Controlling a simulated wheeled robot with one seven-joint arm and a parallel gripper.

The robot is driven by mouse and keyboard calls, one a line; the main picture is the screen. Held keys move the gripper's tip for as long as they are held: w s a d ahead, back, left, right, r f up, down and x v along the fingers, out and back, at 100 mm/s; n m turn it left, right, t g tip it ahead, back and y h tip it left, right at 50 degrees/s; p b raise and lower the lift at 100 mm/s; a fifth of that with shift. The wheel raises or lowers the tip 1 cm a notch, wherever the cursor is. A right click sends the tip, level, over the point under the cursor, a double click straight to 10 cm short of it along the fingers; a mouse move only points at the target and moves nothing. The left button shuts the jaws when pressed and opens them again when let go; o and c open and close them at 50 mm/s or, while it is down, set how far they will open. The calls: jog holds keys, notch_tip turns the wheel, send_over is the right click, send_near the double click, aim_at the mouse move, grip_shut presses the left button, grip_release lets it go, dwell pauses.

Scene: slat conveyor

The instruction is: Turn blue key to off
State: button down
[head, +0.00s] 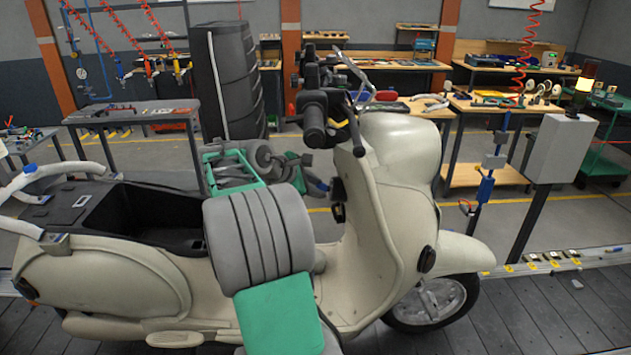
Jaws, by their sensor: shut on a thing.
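The cream scooter (398,200) stands side-on across the middle of the head view, its front wheel to the right. A small dark lock area (338,189) shows on the inner face of its front shield. My gripper (322,186) is at the end of my grey and green arm, close against this lock area. It is small and partly hidden, and it is shut on the blue key there. The key itself is covered, so its turn angle cannot be told.
The scooter's handlebar (325,112) stands just above my gripper. The open black seat bay (150,215) lies to the left. A grey control box (562,148) on a post stands at the right. Workbenches (480,107) and a dark cylinder (226,80) are behind.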

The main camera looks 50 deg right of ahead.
jog(key=shift+r+y+p, duration=0.1)
jog(key=shift+y+p, duration=0.2)
jog(key=shift+p, duration=0.05)
jog(key=shift+n+g+y, duration=0.3)
jog(key=shift+d+n+g+y, duration=0.1)
jog(key=shift+n+g+y, duration=0.5)
jog(key=shift+y, duration=0.3)
jog(key=c, duration=1)
grip_release()
